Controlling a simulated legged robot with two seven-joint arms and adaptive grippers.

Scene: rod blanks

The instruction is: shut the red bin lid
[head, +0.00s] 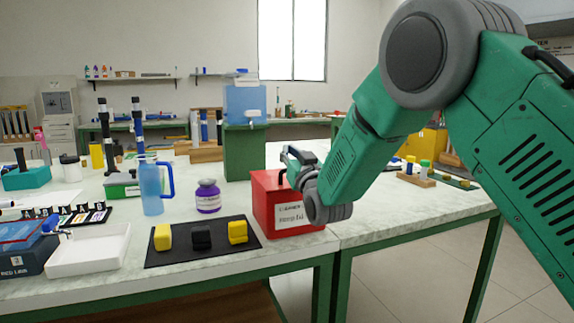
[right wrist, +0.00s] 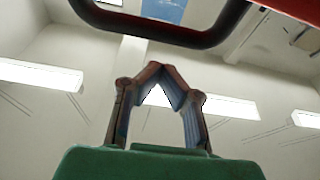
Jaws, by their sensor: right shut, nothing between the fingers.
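The red bin (head: 264,205) stands at the front right of the near table, with a white label on its front. Its upper right part is hidden by my right gripper and wrist, so I cannot tell how far its lid is open. My right gripper (head: 291,155) is at the bin's top, and I cannot tell if it touches it. In the right wrist view the fingers (right wrist: 158,72) are shut on nothing, their tips together. A dark curved bar with a reddish edge (right wrist: 160,35) crosses the top of that view. My left gripper is not in view.
A black mat (head: 205,258) with two yellow blocks and a black one lies left of the bin. A purple-labelled jar (head: 207,197), a blue bottle (head: 151,187) and a white tray (head: 92,252) stand further left. A green stand (head: 245,152) is behind the bin.

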